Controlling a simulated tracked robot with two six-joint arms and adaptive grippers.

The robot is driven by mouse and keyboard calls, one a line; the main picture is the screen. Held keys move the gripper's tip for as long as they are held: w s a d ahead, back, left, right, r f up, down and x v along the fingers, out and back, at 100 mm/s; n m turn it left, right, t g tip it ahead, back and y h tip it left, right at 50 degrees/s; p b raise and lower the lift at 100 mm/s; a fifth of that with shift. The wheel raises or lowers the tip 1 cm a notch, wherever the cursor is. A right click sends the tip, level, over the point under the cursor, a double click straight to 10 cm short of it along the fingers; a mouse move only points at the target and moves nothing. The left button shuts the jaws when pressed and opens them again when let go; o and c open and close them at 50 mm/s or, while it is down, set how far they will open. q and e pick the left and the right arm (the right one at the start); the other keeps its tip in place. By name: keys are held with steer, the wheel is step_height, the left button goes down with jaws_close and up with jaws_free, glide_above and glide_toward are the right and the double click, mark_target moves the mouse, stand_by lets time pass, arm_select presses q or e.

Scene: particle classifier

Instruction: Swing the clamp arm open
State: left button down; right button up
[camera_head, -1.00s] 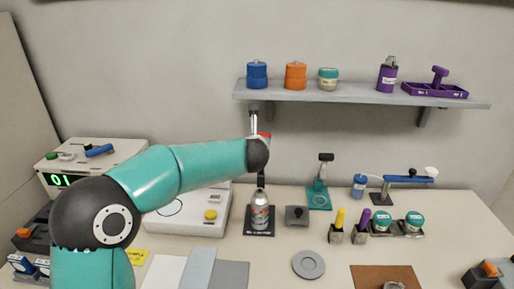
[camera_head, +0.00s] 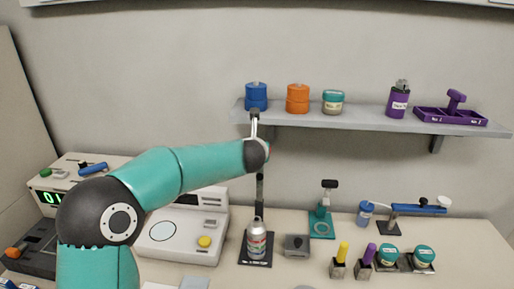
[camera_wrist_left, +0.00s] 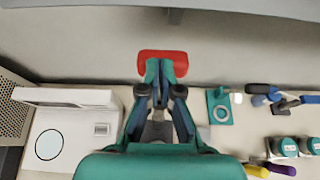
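My left gripper (camera_wrist_left: 160,75) shows in the left wrist view with its fingers drawn close together. A red bar (camera_wrist_left: 163,57), likely part of the clamp arm, lies crosswise at its fingertips, wider than they are. I cannot tell whether they touch. In the head view my left wrist hides the fingers and most of the red part. A black upright post (camera_head: 260,188) shows below the wrist, behind a silver can (camera_head: 257,240) on a black plate (camera_head: 257,263). My right gripper is not in view.
A shelf (camera_head: 370,118) with jars and a purple tray (camera_head: 450,115) runs along the wall. A white instrument (camera_head: 180,240) stands left of the can. To the right are a teal stand (camera_head: 321,225), a blue arm on a post (camera_head: 415,208) and lidded jars (camera_head: 424,254).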

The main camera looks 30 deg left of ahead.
arm_select(q)
steer(key=shift+a+r, duration=0.2)
steer(key=shift+r, duration=0.5)
steer(key=f+v, duration=0.1)
steer(key=v, duration=1)
steer(key=shift+s+d, duration=0.35)
steer(key=shift+s, duration=0.1)
steer(key=shift+f, duration=0.15)
